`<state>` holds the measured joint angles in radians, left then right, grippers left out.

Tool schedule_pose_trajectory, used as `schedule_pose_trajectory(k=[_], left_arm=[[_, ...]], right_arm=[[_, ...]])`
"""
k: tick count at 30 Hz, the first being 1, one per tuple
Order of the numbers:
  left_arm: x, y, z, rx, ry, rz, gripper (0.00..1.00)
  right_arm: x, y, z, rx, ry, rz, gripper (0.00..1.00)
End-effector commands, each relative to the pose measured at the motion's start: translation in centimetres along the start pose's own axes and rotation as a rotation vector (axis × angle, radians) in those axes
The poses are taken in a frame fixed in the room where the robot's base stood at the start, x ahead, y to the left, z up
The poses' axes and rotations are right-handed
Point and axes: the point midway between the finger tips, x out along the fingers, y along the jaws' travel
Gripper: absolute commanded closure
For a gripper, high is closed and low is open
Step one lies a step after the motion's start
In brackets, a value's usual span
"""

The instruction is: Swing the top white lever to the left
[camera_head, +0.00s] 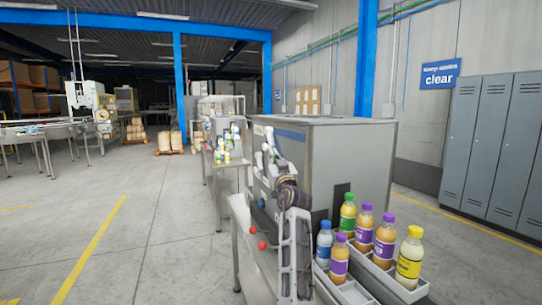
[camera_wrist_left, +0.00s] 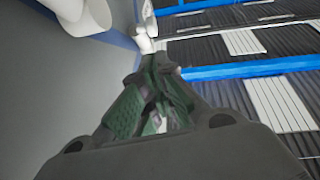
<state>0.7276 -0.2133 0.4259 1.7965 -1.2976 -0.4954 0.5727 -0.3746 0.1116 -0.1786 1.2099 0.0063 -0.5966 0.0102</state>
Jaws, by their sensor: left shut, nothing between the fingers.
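The top white lever (camera_head: 268,136) is on the near end of the grey case packer, high on its left side. Another white part (camera_head: 258,162) shows lower and to its left. My left gripper (camera_head: 279,170) is up against the machine's face, just below the top lever; whether they touch is unclear. In the left wrist view my left gripper (camera_wrist_left: 155,68) has its green-padded fingers together and empty. A large white rounded part (camera_wrist_left: 88,12) and a smaller white part (camera_wrist_left: 143,38) lie beyond the fingertips. My right gripper does not show.
Trays (camera_head: 348,290) with several bottles stand at the lower right. Red knobs (camera_head: 262,245) sit low beside my arm. A table with more bottles (camera_head: 222,150) stands behind. Grey lockers (camera_head: 490,150) line the right wall. The floor at left is clear.

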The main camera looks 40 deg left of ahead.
Motion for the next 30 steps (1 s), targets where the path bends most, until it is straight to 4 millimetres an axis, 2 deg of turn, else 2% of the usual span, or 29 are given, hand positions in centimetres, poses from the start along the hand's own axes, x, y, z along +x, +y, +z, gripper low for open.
schedule_pose_trajectory(k=[3,9,30], left_arm=[[-1.2,0.0,0.2,0.001,-0.001,0.000,1.00],[-2.0,-0.1,0.1,0.001,0.000,-0.001,1.00],[-2.0,0.0,-0.1,0.001,0.000,0.000,1.00]], right_arm=[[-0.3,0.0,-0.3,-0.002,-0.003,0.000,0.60],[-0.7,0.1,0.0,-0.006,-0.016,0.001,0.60],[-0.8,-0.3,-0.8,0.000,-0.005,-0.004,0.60]])
